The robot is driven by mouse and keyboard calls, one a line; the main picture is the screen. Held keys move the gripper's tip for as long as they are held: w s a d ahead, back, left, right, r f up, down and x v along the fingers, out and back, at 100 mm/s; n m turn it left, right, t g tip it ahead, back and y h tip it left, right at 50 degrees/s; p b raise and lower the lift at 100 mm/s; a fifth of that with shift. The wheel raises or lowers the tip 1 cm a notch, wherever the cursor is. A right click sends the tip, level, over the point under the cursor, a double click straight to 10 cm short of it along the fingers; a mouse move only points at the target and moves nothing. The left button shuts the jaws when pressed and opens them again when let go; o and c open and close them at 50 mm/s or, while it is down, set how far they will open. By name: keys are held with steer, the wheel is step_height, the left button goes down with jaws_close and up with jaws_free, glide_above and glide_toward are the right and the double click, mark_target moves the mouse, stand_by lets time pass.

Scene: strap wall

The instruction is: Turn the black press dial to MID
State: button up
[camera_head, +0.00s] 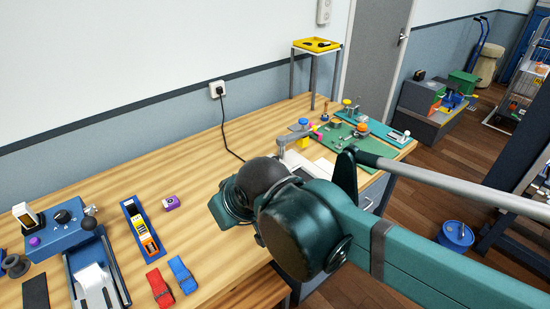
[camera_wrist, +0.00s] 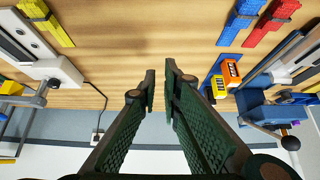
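The black dial (camera_head: 62,216) sits on the top face of a blue press box (camera_head: 48,238) at the far left of the bench in the head view. Its setting and any MID mark are too small to read. In the wrist view the blue box (camera_wrist: 262,112) is at the right, with a black ball knob (camera_wrist: 290,143) near it; I cannot make out the dial there. My gripper (camera_wrist: 161,85) points over the bench, its dark green fingers apart with a narrow gap and nothing between them. It is well away from the dial; in the head view my arm largely hides it.
Bare wood lies mid-bench.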

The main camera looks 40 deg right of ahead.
steer(key=o, duration=0.7)
steer(key=shift+w+d+r, duration=0.1)
steer(key=shift+w+r, duration=0.05)
steer(key=shift+r, duration=0.05)
steer(key=shift+w+d+r+m+p, duration=0.35)
steer(key=shift+w+r+m+p, duration=0.1)
steer(key=shift+p, duration=0.2)
steer(key=w+d+r+m+g+p, duration=0.2)
steer(key=w+d+r+m+p, duration=0.2)
steer(key=w+d+p, duration=0.2)
steer(key=m+g+p, duration=0.5)
steer(key=m+p, duration=0.8)
steer(key=p, duration=0.4)
glide_above(275, 158)
steer(key=shift+n, duration=0.25)
steer(key=shift+s+f, duration=0.1)
steer(key=shift+f, duration=1.95)
steer(key=shift+f, duration=0.2)
steer(key=shift+f, duration=3.7)
